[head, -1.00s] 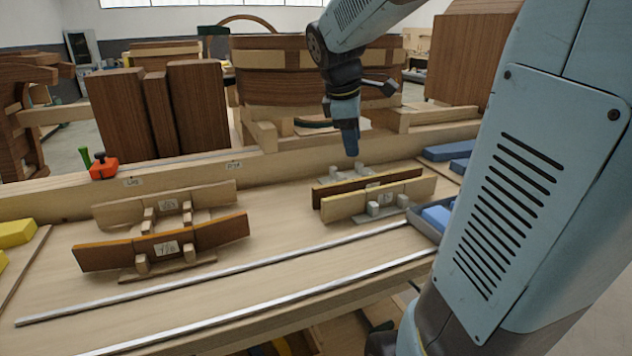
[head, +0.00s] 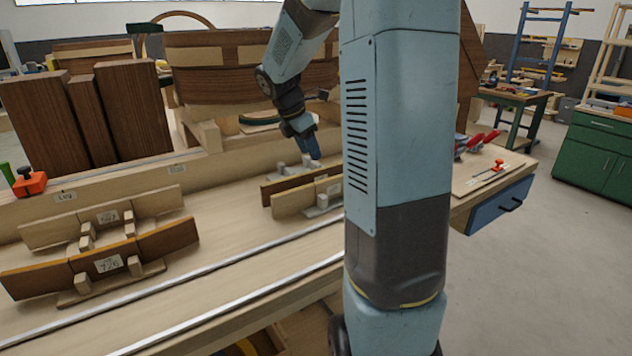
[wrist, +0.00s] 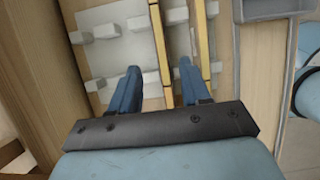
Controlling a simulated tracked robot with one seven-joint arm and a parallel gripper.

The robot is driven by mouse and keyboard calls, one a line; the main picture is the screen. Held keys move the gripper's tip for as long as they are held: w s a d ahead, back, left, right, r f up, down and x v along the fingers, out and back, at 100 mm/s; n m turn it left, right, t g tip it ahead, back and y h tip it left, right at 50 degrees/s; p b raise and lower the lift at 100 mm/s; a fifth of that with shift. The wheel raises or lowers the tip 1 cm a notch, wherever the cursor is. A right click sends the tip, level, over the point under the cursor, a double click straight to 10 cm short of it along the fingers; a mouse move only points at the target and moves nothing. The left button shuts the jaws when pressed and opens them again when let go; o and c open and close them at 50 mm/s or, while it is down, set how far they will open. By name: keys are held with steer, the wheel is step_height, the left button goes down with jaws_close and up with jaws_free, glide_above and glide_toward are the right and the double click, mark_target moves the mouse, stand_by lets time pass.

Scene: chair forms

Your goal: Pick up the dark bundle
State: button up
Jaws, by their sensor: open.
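The dark bundle (head: 283,189) is a long dark brown strip standing on edge in the right-hand rack, behind a pale bundle (head: 290,205) with a white label. In the wrist view the dark bundle (wrist: 160,45) is seen edge-on from above, and the pale bundle (wrist: 205,45) runs beside it on the right. My gripper (head: 314,155) is open, pointing down just above and behind the dark bundle's right part. In the wrist view its fingers (wrist: 158,66) lie on either side of the dark bundle's line. I cannot tell whether they touch it.
Another rack at left holds an orange-brown bundle (head: 105,262) and a tan one (head: 75,225). Dark wooden blocks (head: 85,118) and a curved wooden form (head: 215,75) stand behind. Metal rails (head: 215,260) cross the bench front. A grey tray edge (wrist: 265,9) is at right in the wrist view.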

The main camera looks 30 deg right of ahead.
mark_target(318, 169)
steer(key=shift+x, duration=3.8)
steer(key=shift+s+f, duration=0.1)
steer(key=shift+f, duration=0.1)
steer(key=shift+c, duration=0.4)
jaws_close()
